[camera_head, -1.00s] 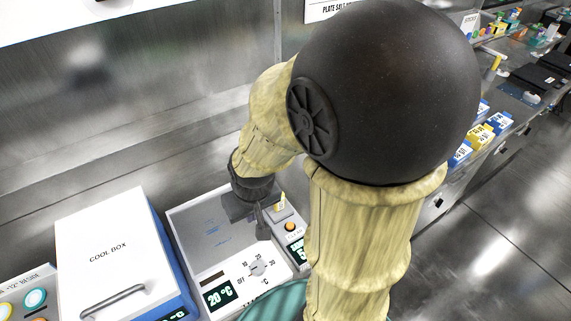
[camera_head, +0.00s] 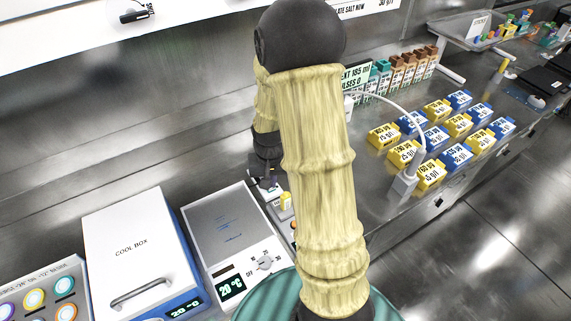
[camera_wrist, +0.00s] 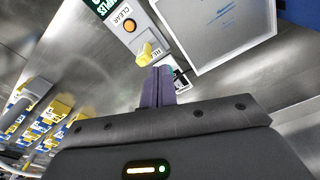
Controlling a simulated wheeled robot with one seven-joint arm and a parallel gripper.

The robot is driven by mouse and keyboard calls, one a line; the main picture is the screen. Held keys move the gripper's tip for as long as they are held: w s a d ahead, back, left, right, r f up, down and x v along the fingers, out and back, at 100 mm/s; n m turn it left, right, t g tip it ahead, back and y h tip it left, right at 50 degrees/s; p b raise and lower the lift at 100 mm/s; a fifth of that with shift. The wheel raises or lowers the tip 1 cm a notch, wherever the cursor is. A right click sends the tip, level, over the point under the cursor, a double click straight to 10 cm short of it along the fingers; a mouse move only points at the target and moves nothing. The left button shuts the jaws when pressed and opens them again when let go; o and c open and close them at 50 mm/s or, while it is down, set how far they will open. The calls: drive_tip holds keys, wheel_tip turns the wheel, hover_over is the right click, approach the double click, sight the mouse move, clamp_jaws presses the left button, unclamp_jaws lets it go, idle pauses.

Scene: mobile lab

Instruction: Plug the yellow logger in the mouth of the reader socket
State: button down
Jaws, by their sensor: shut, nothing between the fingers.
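The yellow logger (camera_wrist: 146,54) stands on the end of the narrow reader (camera_wrist: 126,24), which has an orange button marked CLEAR and a green display. I cannot tell how deep it sits, and the socket mouth is hidden under it. In the head view the logger (camera_head: 286,201) shows just right of my gripper (camera_head: 268,182), partly beside my arm. In the wrist view my gripper (camera_wrist: 163,72) is shut and empty, its purple-grey fingertips close to the logger but apparently apart from it.
A hot plate (camera_head: 222,225) showing 20 °C stands left of the reader, and a cool box (camera_head: 125,240) left of that. Several yellow and blue labelled blocks (camera_head: 437,108) stand on the bench at right, with a white cable (camera_head: 400,108) among them.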

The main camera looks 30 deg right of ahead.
drive_tip(key=w+d+f+m+p, duration=0.1)
drive_tip(key=d, duration=0.1)
drive_tip(key=d+f+p, duration=0.1)
drive_tip(key=w+d+f+m+g+p, duration=0.1)
drive_tip(key=d+p, duration=0.1)
drive_tip(key=shift+w+d+f+m, duration=0.3)
drive_tip(key=shift+d+f, duration=0.2)
drive_tip(key=shift+f, duration=0.1)
drive_tip(key=shift+f, duration=0.1)
drive_tip(key=shift+f+b, duration=2.15)
drive_tip(key=shift+f, duration=0.85)
drive_tip(key=shift+f+b, duration=0.4)
drive_tip(key=shift+f, duration=0.2)
drive_tip(key=shift+r+p, duration=1.1)
drive_tip(key=shift+r, duration=0.5)
